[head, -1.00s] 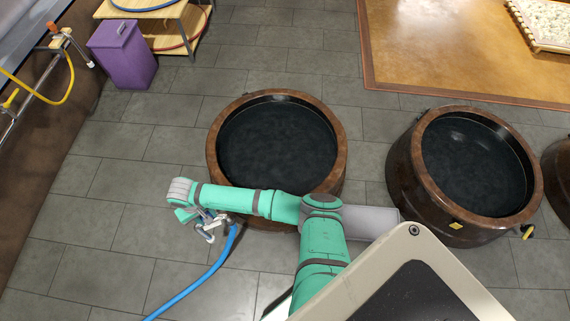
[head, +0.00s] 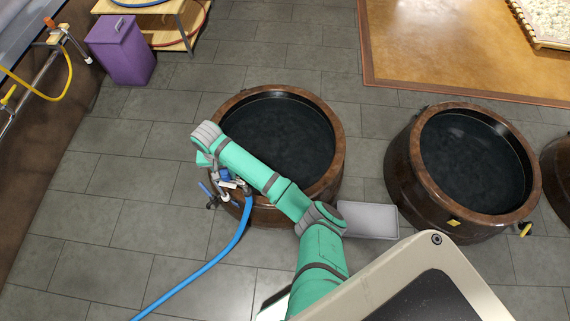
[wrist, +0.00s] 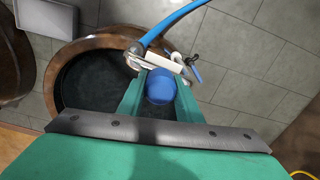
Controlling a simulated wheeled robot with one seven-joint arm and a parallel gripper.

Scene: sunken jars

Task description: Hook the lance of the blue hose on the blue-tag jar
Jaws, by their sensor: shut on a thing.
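The left jar (head: 339,150) is brown and round, full of dark liquid. A small blue tag appears on its near-left side, partly behind my gripper, and a blue-handled tap (head: 204,190) sticks out there. The jar's rim also shows in the wrist view (wrist: 66,54). My gripper (head: 228,180) is at the jar's near-left rim, shut on the lance of the blue hose (head: 222,253). In the wrist view a round blue part of the lance (wrist: 160,88) sits between the fingers, with a white bar and metal hook beyond. I cannot tell whether the hook touches the rim.
A second jar (head: 398,180) with a yellow tag and yellow-handled tap stands to the right, and part of another beyond it. A grey flat-topped box (head: 368,220) lies between the jars. A purple bin (head: 122,55) and a wooden rack (head: 180,35) stand at upper left.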

